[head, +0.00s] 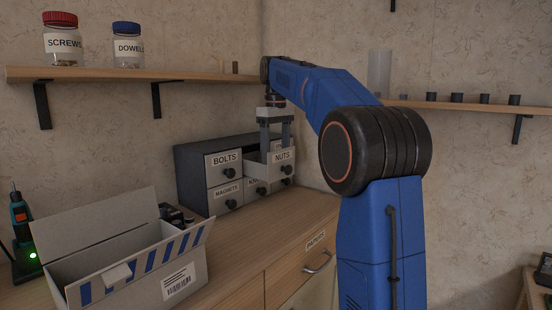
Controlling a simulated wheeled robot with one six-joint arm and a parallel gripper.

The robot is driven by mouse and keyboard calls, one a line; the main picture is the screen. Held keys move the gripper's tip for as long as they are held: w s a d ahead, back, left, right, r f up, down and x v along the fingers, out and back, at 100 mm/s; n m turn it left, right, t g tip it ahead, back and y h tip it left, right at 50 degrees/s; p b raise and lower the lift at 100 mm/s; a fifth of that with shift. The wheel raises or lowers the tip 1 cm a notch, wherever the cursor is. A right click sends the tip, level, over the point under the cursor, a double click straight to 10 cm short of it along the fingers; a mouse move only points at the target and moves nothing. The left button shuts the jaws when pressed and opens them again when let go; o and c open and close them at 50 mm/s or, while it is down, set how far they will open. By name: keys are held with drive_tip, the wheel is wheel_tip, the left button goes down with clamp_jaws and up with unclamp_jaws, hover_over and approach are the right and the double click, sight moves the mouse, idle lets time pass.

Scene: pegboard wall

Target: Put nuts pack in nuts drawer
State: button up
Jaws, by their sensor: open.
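The nuts drawer (284,168), labelled NUTS, is at the upper right of the grey drawer cabinet. It looks pulled out, with its pale side wall showing. My gripper (275,146) points down right over this drawer, with its two fingers apart. The fingertips are at or just behind the drawer's front edge, and I cannot tell how deep they reach. I see no nuts pack; the inside of the drawer is hidden from this angle.
The cabinet (189,166) also has drawers labelled BOLTS and MAGNETS, and one partly hidden label. An open white box (128,268) stands at the front left of the workbench. Shelves with jars (64,42) and small dark cylinders are above. Bare bench lies before the cabinet.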

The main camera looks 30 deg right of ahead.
wheel_tip(320, 180, up, 7)
idle(0.4)
idle(0.4)
